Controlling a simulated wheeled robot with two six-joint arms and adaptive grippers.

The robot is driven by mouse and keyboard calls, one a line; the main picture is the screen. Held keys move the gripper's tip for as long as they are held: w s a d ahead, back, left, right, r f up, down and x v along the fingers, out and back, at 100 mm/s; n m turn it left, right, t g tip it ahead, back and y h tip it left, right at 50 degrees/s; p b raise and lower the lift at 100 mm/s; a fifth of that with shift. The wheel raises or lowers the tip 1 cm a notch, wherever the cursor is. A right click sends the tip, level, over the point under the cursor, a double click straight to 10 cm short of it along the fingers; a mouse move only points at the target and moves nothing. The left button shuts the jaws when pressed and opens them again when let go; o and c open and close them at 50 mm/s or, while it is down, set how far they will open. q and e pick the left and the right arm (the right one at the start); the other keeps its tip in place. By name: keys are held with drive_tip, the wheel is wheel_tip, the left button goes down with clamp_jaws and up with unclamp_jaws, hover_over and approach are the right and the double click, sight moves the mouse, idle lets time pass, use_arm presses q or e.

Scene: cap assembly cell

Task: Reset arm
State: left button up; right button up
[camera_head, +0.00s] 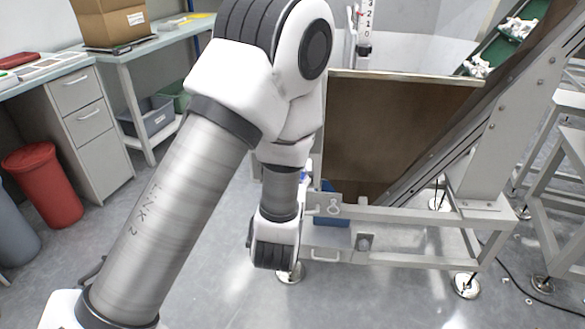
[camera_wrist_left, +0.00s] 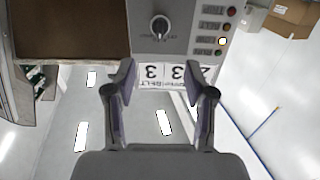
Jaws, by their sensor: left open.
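My left arm comes in from the left in the head view and bends down in front of the conveyor machine (camera_head: 400,213). Its gripper is hidden there. In the left wrist view my left gripper (camera_wrist_left: 160,88) is open, with nothing between its two fingers. Past the fingers is a grey control panel (camera_wrist_left: 185,30) with a black rotary knob (camera_wrist_left: 160,27) and a column of small buttons, one lit. White labels with the digit 3 (camera_wrist_left: 152,71) show between the fingertips. My right gripper is in neither view.
The machine has a brown hopper (camera_head: 400,125) and a sloping green belt (camera_head: 495,45) carrying white pieces. A workbench (camera_head: 125,55) with a cardboard box (camera_head: 110,22) stands at the left. Grey floor lies open between.

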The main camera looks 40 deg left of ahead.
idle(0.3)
use_arm(q)
drive_tip(key=s+d+f+m+g+h, duration=0.1)
drive_tip(key=s+f+g+h, duration=0.2)
drive_tip(key=f, duration=0.9)
drive_tip(key=s+d+f+m+g+h, duration=0.1)
drive_tip(key=s+f+g, duration=0.3)
drive_tip(key=f, duration=0.8)
drive_tip(key=s+d+f+m+g+h, duration=0.2)
drive_tip(key=s+d+f+g, duration=0.15)
drive_tip(key=s+f, duration=0.4)
drive_tip(key=s+d+f+m+g+h, duration=0.1)
drive_tip(key=s+d+f+g+h, duration=0.3)
drive_tip(key=s, duration=0.7)
wheel_tip(320, 180, up, 19)
drive_tip(key=s+a+g+y+p, duration=0.1)
drive_tip(key=p, duration=1.8)
drive_tip(key=shift+y, duration=0.3)
